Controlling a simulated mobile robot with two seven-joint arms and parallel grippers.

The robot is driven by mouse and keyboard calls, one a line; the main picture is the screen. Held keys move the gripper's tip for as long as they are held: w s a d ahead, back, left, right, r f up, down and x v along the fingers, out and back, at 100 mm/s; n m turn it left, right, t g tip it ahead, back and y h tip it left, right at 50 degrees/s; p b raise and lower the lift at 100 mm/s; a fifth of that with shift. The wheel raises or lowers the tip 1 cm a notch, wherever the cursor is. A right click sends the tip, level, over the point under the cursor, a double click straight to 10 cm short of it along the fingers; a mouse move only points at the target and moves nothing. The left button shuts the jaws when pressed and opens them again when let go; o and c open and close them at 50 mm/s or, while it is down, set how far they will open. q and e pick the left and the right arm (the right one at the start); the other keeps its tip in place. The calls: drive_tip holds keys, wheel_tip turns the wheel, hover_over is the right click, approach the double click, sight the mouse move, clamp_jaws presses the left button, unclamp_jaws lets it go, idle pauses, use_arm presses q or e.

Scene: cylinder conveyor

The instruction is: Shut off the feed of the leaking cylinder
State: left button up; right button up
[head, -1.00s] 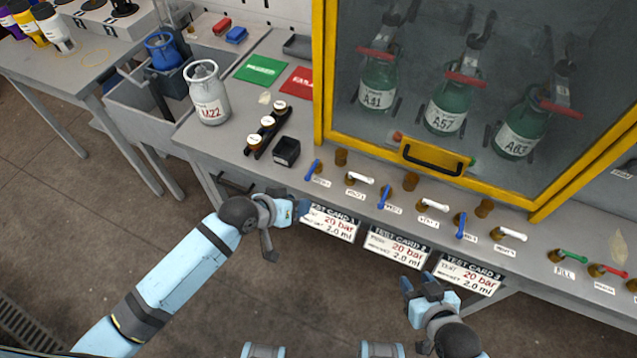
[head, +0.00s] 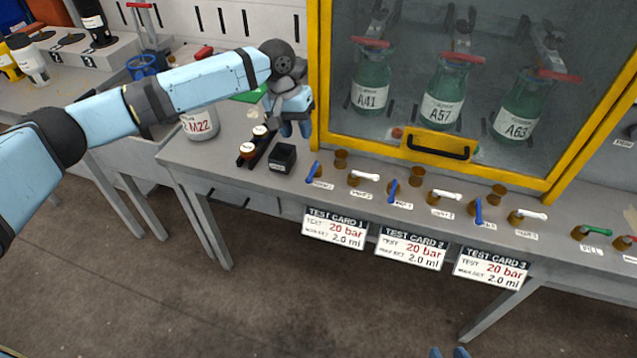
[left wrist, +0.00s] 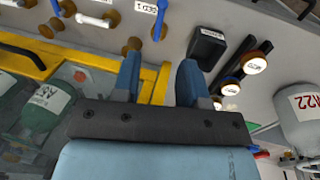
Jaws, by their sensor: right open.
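Behind the glass of a yellow-framed cabinet (head: 319,70) hang three green cylinders with red bars at their necks: A41 (head: 369,97), A57 (head: 440,110) and A63 (head: 515,128). No leak can be made out on any of them. Along the bench front are blue-handled valves (head: 314,170) (head: 392,190) (head: 478,211), pointing toward the front, and white-handled valves (head: 366,180) (head: 446,196) (head: 529,215), lying sideways. My left gripper (head: 294,131) is open and empty, over the bench by the cabinet's left post; its fingers show in the left wrist view (left wrist: 160,78). My right gripper (head: 449,352) is open, mostly out of frame.
Green (head: 597,232) and red (head: 626,242) handles sit at the right. A black box (head: 282,158), a rack of capped items (head: 250,155) and grey cylinder M22 (head: 200,124) stand left. Three test cards (head: 335,228) hang below the bench edge. The cabinet door has a handle (head: 438,148).

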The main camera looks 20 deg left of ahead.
sight(309, 176)
use_arm(q)
drive_tip(key=b+x, duration=0.1)
drive_tip(key=x, duration=1.2)
drive_tip(key=shift+a+f+b, duration=0.15)
drive_tip(key=shift+f+b, duration=0.15)
drive_tip(key=shift+b, duration=0.1)
clamp_jaws()
